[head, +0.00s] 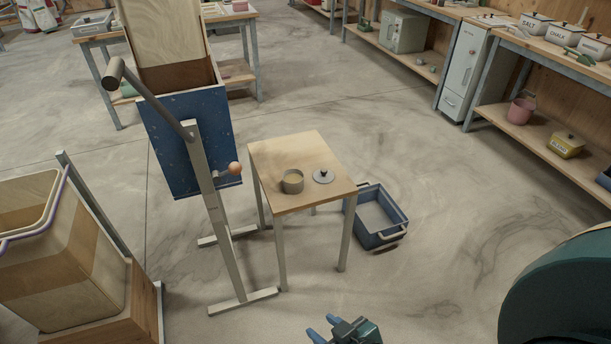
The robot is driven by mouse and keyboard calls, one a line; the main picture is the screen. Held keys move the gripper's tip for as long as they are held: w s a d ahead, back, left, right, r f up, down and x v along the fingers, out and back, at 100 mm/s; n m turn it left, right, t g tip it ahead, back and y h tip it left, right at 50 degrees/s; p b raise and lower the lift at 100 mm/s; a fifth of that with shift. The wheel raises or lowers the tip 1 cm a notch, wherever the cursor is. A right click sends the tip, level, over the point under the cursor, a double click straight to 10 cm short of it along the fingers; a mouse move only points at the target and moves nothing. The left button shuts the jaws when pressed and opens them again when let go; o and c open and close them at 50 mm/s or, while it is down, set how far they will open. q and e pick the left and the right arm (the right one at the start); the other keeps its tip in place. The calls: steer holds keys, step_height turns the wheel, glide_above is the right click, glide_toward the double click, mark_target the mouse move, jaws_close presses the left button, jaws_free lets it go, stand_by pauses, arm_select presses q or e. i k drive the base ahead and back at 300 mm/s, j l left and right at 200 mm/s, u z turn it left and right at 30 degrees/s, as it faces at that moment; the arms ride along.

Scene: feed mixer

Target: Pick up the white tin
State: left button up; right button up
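Several white tins with dark rims and lids stand on the right-hand bench: one marked SALT (534,24), one marked CHALK (563,33), and another (593,46) near the picture's right edge, its label unclear. I cannot tell which one the task means. A small round grey tin (292,183) stands open on the small wooden table, with pale contents. A grey lid (324,176) with a dark knob lies beside it. My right gripper (322,328) is at the bottom centre, its blue fingertips apart and empty, far from the tins. My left gripper is not in view.
The small table (300,150) stands beside a blue panel on a stand with a crank (206,180). A blue crate (378,222) sits on the floor to its right. The bench's lower shelf holds a pink pail (520,110) and a yellow tin (567,145). Open floor lies between.

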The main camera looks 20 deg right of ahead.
mark_target(293, 179)
steer(key=i+l, duration=0.1)
steer(key=l, duration=0.45)
steer(key=i+l, duration=0.1)
steer(key=l, duration=0.45)
steer(key=i+l, duration=0.1)
steer(key=l, duration=0.45)
steer(key=i+l+u, duration=0.1)
steer(key=l, duration=0.45)
